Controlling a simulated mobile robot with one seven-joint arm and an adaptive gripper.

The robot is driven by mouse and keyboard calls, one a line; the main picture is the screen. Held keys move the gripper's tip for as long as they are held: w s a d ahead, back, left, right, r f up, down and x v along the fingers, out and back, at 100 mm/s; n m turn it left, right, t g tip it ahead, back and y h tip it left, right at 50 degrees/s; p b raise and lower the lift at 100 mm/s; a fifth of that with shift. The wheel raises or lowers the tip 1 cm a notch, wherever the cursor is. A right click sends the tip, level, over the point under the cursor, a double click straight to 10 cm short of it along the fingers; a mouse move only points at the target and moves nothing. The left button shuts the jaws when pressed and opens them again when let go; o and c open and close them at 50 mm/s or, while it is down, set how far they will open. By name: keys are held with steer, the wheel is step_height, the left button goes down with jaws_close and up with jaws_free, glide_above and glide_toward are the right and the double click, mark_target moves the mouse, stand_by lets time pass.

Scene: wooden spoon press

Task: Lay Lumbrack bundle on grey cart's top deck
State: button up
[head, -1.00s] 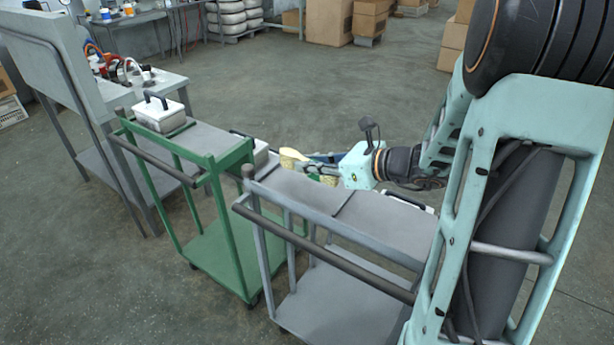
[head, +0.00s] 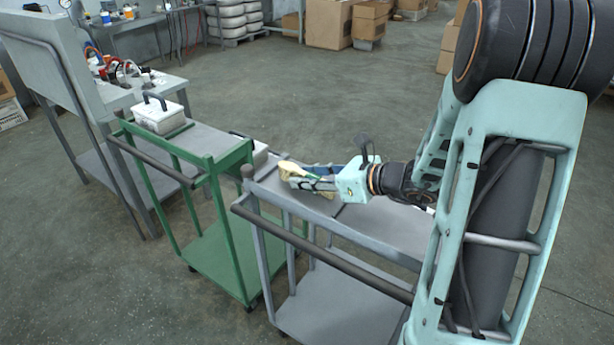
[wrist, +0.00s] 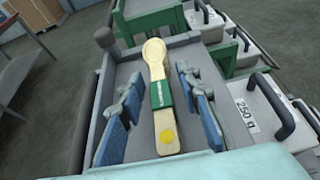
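The Lumbrack bundle (wrist: 166,122) is pale wooden spoons in a green band, with a yellow dot on the near end. In the wrist view it lies lengthwise between the two blue finger pads of my gripper (wrist: 158,82), with gaps on both sides. My gripper is open around it. The bundle appears to lie on the grey cart's top deck (wrist: 125,75); its underside is hidden. In the head view my gripper (head: 300,178) is low over the left part of the grey cart's top deck (head: 375,225), and its fingers partly hide the bundle.
A green cart (head: 215,140) stands left of the grey cart, with a lidded white box (head: 158,115) on it. In the wrist view, boxes with dark handles, one labelled 250 g (wrist: 246,115), line the right side. A workbench (head: 165,85) stands farther left.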

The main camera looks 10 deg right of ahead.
steer(key=shift+s+d+r, duration=0.1)
steer(key=shift+d+r, duration=0.05)
steer(key=shift+r, duration=0.1)
steer(key=p+v, duration=0.1)
steer(key=v, duration=1)
steer(key=shift+s+d+p, duration=0.15)
steer(key=shift+s+p, duration=0.15)
steer(key=shift+p, duration=0.05)
steer(key=shift+r, duration=0.1)
